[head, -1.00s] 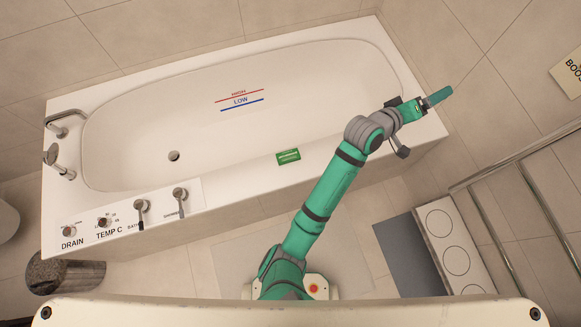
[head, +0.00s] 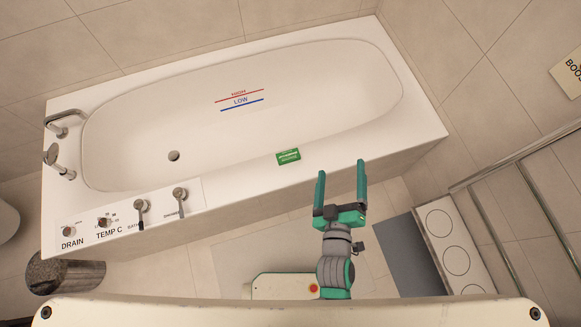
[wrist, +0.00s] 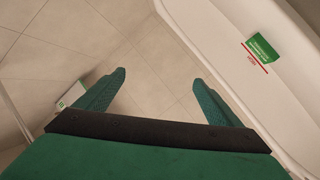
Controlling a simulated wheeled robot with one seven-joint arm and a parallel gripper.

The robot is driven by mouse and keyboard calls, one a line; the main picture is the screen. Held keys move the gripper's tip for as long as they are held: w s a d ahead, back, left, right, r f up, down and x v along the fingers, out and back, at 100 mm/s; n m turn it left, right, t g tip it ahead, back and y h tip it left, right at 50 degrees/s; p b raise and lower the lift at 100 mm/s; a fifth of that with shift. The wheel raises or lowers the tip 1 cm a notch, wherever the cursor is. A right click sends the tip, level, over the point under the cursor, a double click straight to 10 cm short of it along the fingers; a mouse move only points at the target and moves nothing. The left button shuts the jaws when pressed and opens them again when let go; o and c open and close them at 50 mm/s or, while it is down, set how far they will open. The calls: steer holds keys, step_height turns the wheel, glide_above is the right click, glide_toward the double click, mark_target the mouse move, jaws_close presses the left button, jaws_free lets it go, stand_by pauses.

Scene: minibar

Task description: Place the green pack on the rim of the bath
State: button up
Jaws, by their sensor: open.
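The green pack (head: 288,156) is a small flat box with white print. It lies on the near rim of the bath (head: 232,180), right of the taps. My gripper (head: 341,168) is open and empty. In the head view its two green fingers point toward the bath, to the right of the pack and apart from it. In the wrist view the open fingers (wrist: 159,78) show over floor tiles. That view also shows a green label-like patch with white text (wrist: 263,47) and a red line on the white bath at the right; I cannot tell if the patch is the pack.
Knobs and levers (head: 140,208) stand on the bath's near left corner. A round dark stool or bin (head: 62,273) is at the lower left. A white unit with circles (head: 447,240) and metal rails (head: 497,215) are at the right. The rim's right part is clear.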

steer(key=s+a+r+m+y, duration=0.2)
steer(key=s+a+m, duration=0.5)
steer(key=s+a, duration=0.6)
steer(key=s, duration=0.3)
steer(key=shift+a+r, duration=0.2)
steer(key=shift+a, duration=0.05)
